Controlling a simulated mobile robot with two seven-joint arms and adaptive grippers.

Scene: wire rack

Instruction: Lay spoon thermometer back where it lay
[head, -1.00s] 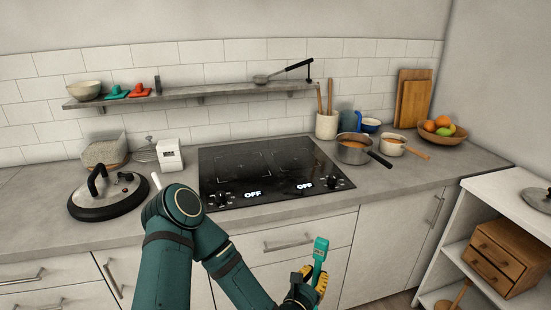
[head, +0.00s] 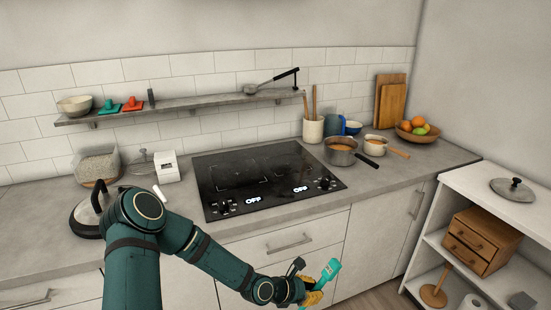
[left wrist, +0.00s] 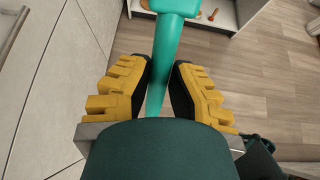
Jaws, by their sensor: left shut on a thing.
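The spoon thermometer (head: 326,274) is teal, with a small display near its upper end in the head view. My left gripper (head: 312,296) is shut on it and holds it in front of the lower cabinets, below counter height and clear of the counter. In the left wrist view the teal handle (left wrist: 163,65) runs up between the yellow-and-black fingers of my left gripper (left wrist: 160,85); its far end is cut off by the top edge. My right gripper is in neither view.
A white open shelf unit (head: 455,205) with a wooden drawer box (head: 481,241) and a lid (head: 512,190) stands at the right. Floor between cabinets and shelf unit is free.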

